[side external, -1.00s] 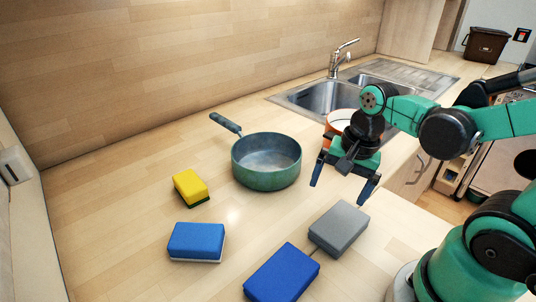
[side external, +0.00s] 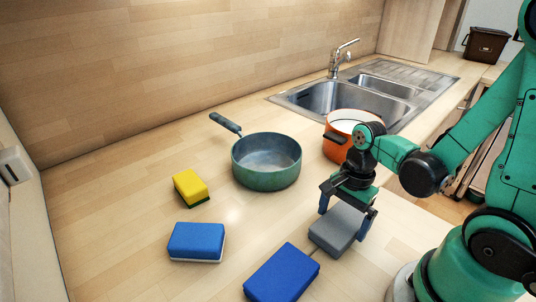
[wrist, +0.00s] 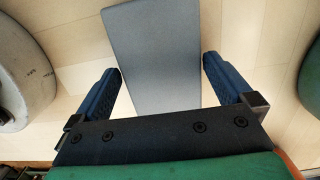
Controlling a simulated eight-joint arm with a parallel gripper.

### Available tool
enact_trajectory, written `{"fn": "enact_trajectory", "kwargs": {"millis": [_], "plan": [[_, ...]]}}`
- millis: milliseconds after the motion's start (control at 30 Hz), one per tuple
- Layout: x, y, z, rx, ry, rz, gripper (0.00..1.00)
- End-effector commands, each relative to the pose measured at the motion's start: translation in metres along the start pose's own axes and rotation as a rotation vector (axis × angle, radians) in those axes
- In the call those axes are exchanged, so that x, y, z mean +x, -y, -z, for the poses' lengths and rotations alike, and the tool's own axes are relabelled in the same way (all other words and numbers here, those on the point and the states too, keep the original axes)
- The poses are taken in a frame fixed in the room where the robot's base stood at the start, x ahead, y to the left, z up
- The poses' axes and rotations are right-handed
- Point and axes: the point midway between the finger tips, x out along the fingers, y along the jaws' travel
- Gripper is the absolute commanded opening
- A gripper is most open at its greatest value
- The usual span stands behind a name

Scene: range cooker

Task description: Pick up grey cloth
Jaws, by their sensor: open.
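The grey cloth (side external: 337,229) looks like a grey block-shaped sponge and lies flat on the wooden counter. In the wrist view the grey cloth (wrist: 157,55) lies between and beyond my two fingers, with a gap on each side. My gripper (side external: 341,225) is open and points down over the cloth, one finger at its far left side and one at its right. The gripper (wrist: 160,78) also shows in the wrist view, its blue fingers spread and holding nothing. Part of the cloth is hidden behind the gripper in the side view.
A dark blue sponge (side external: 281,272) lies close to the left of the cloth. A green pan (side external: 266,178), an orange pot (side external: 338,150), a yellow sponge (side external: 190,186) and a lighter blue sponge (side external: 196,240) stand on the counter. The sink (side external: 322,98) is behind.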

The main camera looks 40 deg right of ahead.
Motion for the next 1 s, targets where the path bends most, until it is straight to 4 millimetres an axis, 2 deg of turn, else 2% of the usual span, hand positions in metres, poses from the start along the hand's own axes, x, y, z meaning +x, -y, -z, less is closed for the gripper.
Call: {"fn": "enact_trajectory", "kwargs": {"millis": [400, 600, 633, 1000], "plan": [[0.0037, -0.0005, -0.0002, 0.0, 0.0, 0.0, 1.0], [0.0036, -0.0004, -0.0002, 0.0, 0.0, 0.0, 0.43], [0.0036, -0.0004, -0.0002, 0.0, 0.0, 0.0, 0.4], [0.0012, -0.0003, -0.0004, 0.0, 0.0, 0.0, 0.4]]}}
